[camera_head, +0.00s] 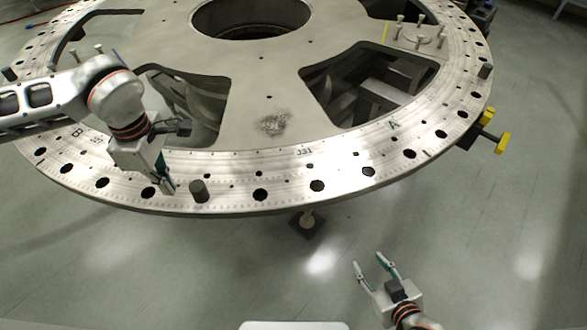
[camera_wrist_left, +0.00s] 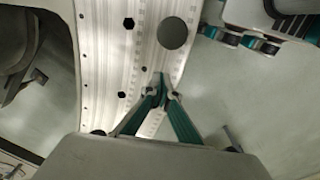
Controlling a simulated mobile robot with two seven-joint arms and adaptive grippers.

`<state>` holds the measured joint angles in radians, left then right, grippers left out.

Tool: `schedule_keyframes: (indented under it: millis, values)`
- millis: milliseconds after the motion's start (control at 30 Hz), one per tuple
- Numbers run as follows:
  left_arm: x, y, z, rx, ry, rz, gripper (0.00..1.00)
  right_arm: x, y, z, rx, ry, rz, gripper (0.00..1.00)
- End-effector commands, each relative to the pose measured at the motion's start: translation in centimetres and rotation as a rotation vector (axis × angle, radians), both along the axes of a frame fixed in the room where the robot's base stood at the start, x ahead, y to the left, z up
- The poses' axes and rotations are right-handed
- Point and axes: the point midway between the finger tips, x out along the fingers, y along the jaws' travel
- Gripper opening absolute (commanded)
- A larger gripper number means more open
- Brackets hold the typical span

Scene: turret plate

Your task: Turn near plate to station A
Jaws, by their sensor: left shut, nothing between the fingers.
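The large round metal turret plate (camera_head: 285,165) fills the upper part of the head view, with a rim of dark holes and cut-out windows. A letter A (camera_head: 394,125) is marked on the rim at the right and a letter B (camera_head: 77,133) at the left. A dark grey peg (camera_head: 199,191) stands on the near rim; its round top also shows in the left wrist view (camera_wrist_left: 172,33). My left gripper (camera_head: 170,187) is shut and empty just left of the peg, over the rim; its fingertips meet in the left wrist view (camera_wrist_left: 161,92). My right gripper (camera_head: 369,262) is open and empty, off the near edge.
A yellow-handled part (camera_head: 493,140) juts out beyond the rim at the right. A round flange with several bolts (camera_head: 417,38) sits at the upper right. The floor (camera_head: 200,270) in front is clear.

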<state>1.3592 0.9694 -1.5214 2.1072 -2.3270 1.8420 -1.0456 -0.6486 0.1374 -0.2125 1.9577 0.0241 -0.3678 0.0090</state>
Motion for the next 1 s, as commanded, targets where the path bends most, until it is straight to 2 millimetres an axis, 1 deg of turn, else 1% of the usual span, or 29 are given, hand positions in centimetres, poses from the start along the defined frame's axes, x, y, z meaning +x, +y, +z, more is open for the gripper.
schedule_keyframes:
  millis: [33,467,1000]
  values:
    - [0.0,-0.7,-0.1,-0.001,-0.001,0.001,0.0,0.0,0.0,-0.2,0.0,0.001,0.0,0.4]
    - [-0.2,-5.8,-0.1,-0.001,-0.001,0.051,0.0,0.1,0.0,-0.3,0.001,-0.005,0.0,0.4]
    - [-0.1,-12.3,-0.1,-0.006,-0.001,0.109,0.0,-0.3,-0.1,-1.8,-0.001,0.006,0.002,0.4]
